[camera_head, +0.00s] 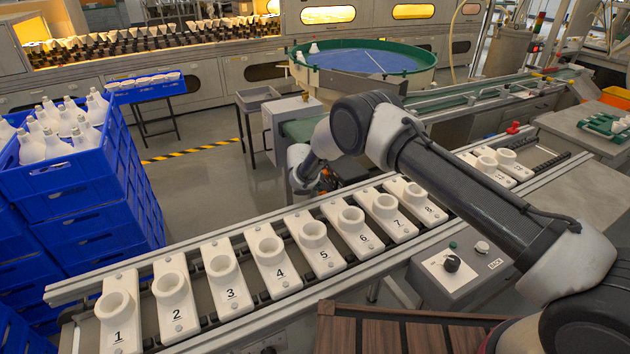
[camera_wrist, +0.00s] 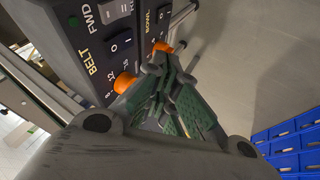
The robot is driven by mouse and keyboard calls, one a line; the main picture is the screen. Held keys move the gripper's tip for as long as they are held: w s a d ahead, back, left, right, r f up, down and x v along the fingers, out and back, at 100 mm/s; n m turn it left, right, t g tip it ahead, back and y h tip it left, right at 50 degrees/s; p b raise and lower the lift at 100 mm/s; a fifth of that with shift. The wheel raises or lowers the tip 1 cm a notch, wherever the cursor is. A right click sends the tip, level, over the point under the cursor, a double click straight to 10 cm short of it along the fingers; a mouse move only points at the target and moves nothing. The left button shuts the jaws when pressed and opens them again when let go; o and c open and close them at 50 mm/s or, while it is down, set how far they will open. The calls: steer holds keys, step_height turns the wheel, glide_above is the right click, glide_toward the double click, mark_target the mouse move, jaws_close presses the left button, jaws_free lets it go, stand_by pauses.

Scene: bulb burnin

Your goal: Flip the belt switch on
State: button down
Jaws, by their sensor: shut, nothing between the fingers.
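The belt switch (camera_wrist: 121,43), a dark rocker marked O and I beside the word BELT, is on a dark control panel (camera_wrist: 88,58) in the wrist view. I cannot tell which way it is set. An orange knob (camera_wrist: 125,82) sits below it. My gripper (camera_wrist: 157,64) is shut and empty, its green-padded fingertips in front of the panel, below and right of the belt switch and close to the knobs. I cannot tell whether they touch anything. In the head view my gripper's fingers and the panel's face are largely hidden.
The BOWL switch (camera_wrist: 159,21) and a second orange knob (camera_wrist: 162,47) lie just right of the belt switch. Blue crates (camera_wrist: 290,147) stand at lower right. In the head view, a conveyor with numbered white holders (camera_head: 267,252) runs in front, and a green-rimmed bowl (camera_head: 365,60) stands behind.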

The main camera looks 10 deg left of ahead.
mark_target(334, 185)
steer(key=shift+w+d+f, duration=0.35)
steer(key=shift+w+d, duration=0.35)
steer(key=shift+d, duration=0.15)
steer(key=shift+w+d+f, duration=0.35)
steer(key=shift+w+d, duration=0.35)
steer(key=shift+d, duration=0.15)
steer(key=shift+w+d+f, duration=0.15)
steer(key=shift+d, duration=0.1)
steer(key=shift+r, duration=0.85)
